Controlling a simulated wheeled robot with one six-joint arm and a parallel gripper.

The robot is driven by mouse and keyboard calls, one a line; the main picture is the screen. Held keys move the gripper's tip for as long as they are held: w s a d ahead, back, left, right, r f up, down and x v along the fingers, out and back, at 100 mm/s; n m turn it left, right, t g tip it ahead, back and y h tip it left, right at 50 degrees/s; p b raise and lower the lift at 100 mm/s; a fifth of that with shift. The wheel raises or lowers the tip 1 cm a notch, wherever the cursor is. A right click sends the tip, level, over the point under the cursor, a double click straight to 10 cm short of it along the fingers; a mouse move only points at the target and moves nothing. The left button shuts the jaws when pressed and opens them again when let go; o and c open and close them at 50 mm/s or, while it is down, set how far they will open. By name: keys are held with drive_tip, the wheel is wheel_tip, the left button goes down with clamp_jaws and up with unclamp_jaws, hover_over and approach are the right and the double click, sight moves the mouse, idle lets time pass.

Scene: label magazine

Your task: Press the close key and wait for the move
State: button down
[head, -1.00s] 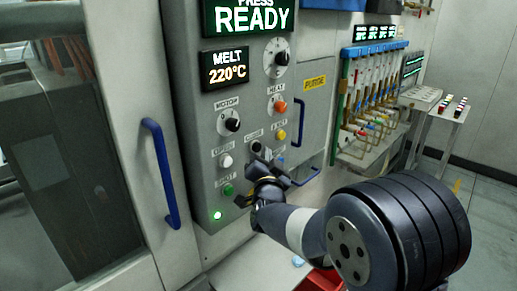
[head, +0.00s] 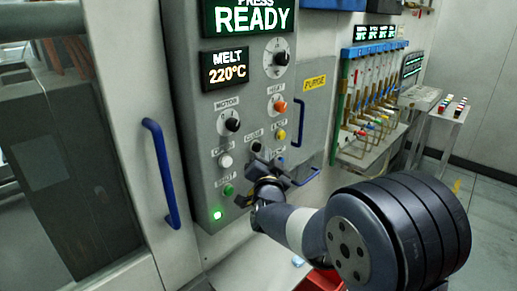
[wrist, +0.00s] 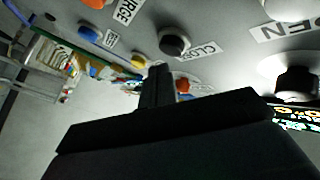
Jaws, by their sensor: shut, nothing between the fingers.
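The close key is a black round button (head: 256,147) under the CLOSE label on the grey control panel (head: 205,140). In the wrist view the black key (wrist: 173,42) stands beside its CLOSE label, just beyond my fingertips. My gripper (head: 256,165) is shut and empty, just below the key in the head view; its fingers (wrist: 157,78) also show in the wrist view. The fingertips look close to the key but apart from it in the picture; I cannot tell the exact gap. The display (head: 247,18) reads PRESS READY.
The white open key (head: 225,161) sits left of the close key, with a green button (head: 228,190) and a lit green lamp (head: 217,215) below. A yellow button (head: 280,135) is to the right. Blue handles (head: 163,175) stick out on the door and near my gripper.

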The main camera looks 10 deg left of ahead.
idle(0.3)
drive_tip(key=shift+w+a, duration=0.3)
drive_tip(key=shift+a, duration=0.05)
